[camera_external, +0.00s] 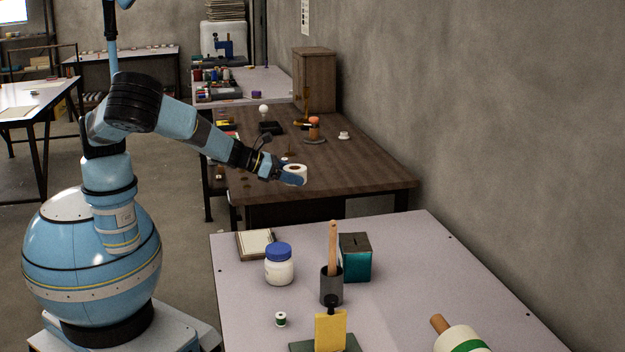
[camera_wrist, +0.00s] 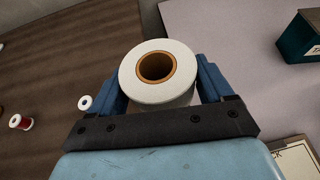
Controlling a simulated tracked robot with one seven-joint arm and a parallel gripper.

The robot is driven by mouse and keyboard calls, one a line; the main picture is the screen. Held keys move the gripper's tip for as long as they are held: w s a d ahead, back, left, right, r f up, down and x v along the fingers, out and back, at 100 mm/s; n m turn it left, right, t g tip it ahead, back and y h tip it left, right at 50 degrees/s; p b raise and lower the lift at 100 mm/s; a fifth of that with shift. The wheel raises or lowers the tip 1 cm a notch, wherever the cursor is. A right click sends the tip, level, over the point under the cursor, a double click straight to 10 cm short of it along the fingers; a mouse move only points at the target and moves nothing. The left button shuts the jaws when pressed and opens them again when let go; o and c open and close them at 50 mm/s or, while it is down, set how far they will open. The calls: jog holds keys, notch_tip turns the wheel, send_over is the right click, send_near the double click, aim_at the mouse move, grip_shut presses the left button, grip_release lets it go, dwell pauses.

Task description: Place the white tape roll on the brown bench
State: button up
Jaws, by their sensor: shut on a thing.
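The white tape roll (camera_wrist: 150,92) has a brown core and sits between the two blue fingers of my gripper (camera_wrist: 160,85), which is shut on it. In the external view the white tape roll (camera_external: 295,169) shows at the end of my arm, held by my gripper (camera_external: 293,178). The brown bench (camera_external: 370,178) is a dark wooden table along the wall, and the roll appears in front of its near part. I cannot tell the height of the roll above the bench. In the wrist view the brown bench (camera_wrist: 50,65) fills the left side.
The pale table (camera_external: 400,265) in front holds a blue-lidded jar (camera_external: 279,266), a teal box (camera_external: 356,258), a dark cup (camera_external: 331,288) and a notepad (camera_external: 256,243). On the brown bench are a wooden cabinet (camera_external: 315,78), a small white item (camera_external: 344,135) and spools, including a red one (camera_wrist: 20,122).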

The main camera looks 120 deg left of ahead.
jog(key=s+a+n+g+y, duration=0.1)
jog(key=s+a+n+g, duration=0.1)
jog(key=a, duration=0.3)
jog(key=s+a+r+n+g+y, duration=0.1)
jog(key=s+a+n+g+y, duration=0.1)
jog(key=a, duration=0.4)
jog(key=s+a+r+n+g+y, duration=0.1)
jog(key=s+a+n+g, duration=0.1)
jog(key=s+a, duration=0.2)
jog(key=shift+a+r+n+y, duration=0.2)
jog(key=shift+a+n+y, duration=0.1)
jog(key=shift+a, duration=0.8)
jog(key=s+a+r+n+g, duration=0.6)
jog(key=s+a+n+g, duration=0.15)
jog(key=s+a, duration=0.45)
send_over(325, 152)
jog(key=shift+m+g, duration=0.25)
jog(key=shift+m, duration=0.2)
jog(key=f, duration=0.8)
jog(key=shift+s+d+f, duration=0.15)
jog(key=shift+d+f, duration=0.1)
jog(key=shift+f, duration=0.15)
jog(key=shift+w+a+f, duration=0.2)
jog(key=shift+a+f, duration=0.1)
jog(key=shift+f, duration=1.65)
jog(key=o, duration=1)
jog(key=shift+c, duration=0.2)
